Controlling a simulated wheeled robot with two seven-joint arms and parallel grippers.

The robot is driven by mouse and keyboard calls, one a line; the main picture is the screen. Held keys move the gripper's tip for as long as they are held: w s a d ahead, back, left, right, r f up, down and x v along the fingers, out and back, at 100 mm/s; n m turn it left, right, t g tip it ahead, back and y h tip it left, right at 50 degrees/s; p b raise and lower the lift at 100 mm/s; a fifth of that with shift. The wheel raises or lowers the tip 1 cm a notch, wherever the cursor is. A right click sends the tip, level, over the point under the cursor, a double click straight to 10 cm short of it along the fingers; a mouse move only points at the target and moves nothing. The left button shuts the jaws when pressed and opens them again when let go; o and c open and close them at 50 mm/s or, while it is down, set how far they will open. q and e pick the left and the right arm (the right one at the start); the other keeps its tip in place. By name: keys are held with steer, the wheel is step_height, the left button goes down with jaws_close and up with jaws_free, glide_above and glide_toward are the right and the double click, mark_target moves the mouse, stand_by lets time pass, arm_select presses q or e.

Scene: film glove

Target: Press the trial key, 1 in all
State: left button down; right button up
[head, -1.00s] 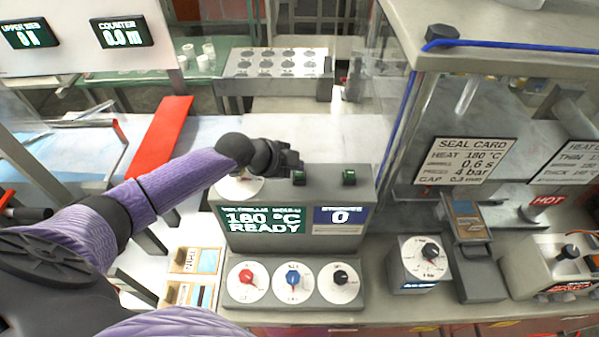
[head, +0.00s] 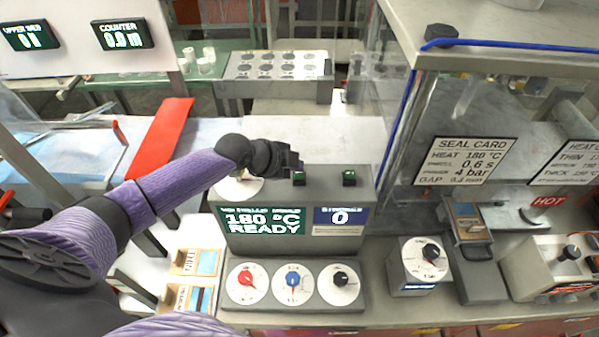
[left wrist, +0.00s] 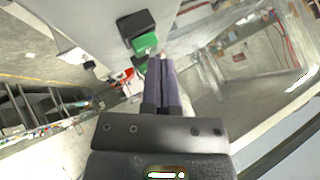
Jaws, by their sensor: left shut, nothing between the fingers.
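The grey control box (head: 232,190) has two green keys in dark housings on its top: a left key (head: 299,178) and a right key (head: 349,177). I cannot read which is the trial key. Its displays read 180 °C READY and 0. My left gripper (head: 292,162) is at the box's top, just behind the left key. In the left wrist view the shut fingers (left wrist: 162,65) are close beside a green key (left wrist: 145,43); I cannot tell whether they touch it. My right gripper is not in view.
Three dials, red (head: 247,281), blue (head: 293,281) and black (head: 340,281), sit on the box's lower front. A timer box (head: 410,262) and a seal card (head: 463,160) are to the right. A red bar (head: 160,135) lies at the back left.

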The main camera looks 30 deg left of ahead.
mark_target(295, 174)
arm_select(q)
steer(key=shift+s+d+f+b, duration=0.2)
steer(key=shift+s+f, duration=0.1)
steer(key=shift+f, duration=0.15)
steer(key=shift+s+d+f+b, duration=0.15)
steer(key=shift+s+f, duration=0.1)
steer(key=shift+f, duration=0.2)
steer(key=shift+r, duration=0.1)
steer(key=shift+w+a+r+p, duration=0.15)
steer(key=shift+w+r+p, duration=0.15)
steer(key=shift+p, duration=0.1)
steer(key=shift+r+p, duration=0.45)
steer(key=r+p, duration=0.2)
steer(key=r, duration=0.1)
steer(key=r+p, duration=0.1)
steer(key=shift+w+a+r+p, duration=0.2)
steer(key=shift+a+r+p, duration=0.05)
steer(key=shift+r+p, duration=0.15)
steer(key=shift+f, duration=0.1)
